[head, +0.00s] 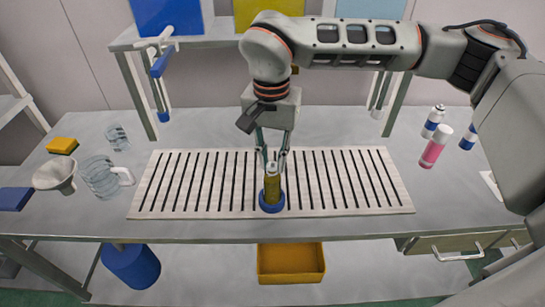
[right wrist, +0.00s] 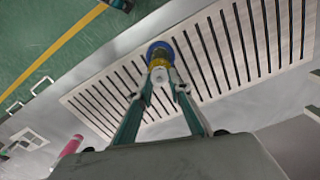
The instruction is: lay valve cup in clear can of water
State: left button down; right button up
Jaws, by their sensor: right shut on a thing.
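Whether the cup touches the can's rim is unclear. My left gripper is out of view.
The white slatted board (head: 145,202) spans the middle of the grey table. A glass jug (head: 98,178), funnel (head: 55,175), small glass (head: 117,137) and sponge (head: 62,146) stand left. A pink can (head: 435,147) and blue-white cans stand right. A shelf frame (head: 135,92) stands behind.

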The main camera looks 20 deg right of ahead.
aim_at(272, 163)
dwell(0.6)
jog(key=o, duration=1.3)
jog(key=shift+r, duration=0.15)
jog(key=shift+r+p, duration=0.35)
jog(key=shift+r, duration=3.05)
jog(key=shift+s+f, duration=0.1)
